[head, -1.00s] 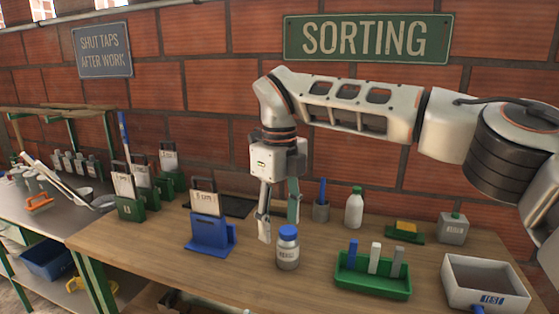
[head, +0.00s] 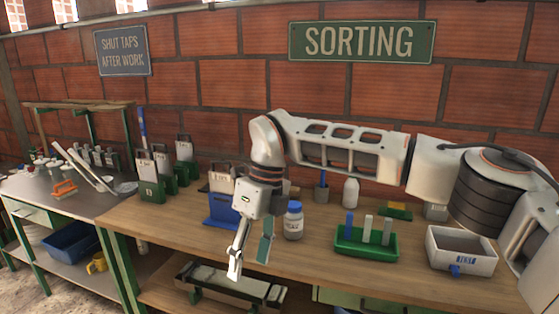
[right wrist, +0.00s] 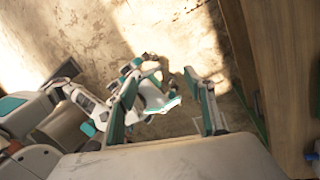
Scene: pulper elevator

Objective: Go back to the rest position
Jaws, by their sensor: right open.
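My right gripper (head: 250,262) hangs in front of the wooden table's front edge in the head view, fingers pointing down, open and empty. In the right wrist view its two fingers (right wrist: 165,108) stand apart with nothing held between them; parts of my own body and the floor show beyond. The right arm reaches across the table from the right. My left gripper does not show in the head view; I cannot tell it apart in the right wrist view.
The wooden table (head: 330,262) holds a blue stand (head: 222,210), a blue-capped jar (head: 293,222), a green tray (head: 352,243) with upright pieces, and a white bin (head: 460,262). Green holders (head: 152,190) stand at the left. A lower shelf (head: 165,292) lies below the gripper. The floor (head: 40,290) shows at bottom left.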

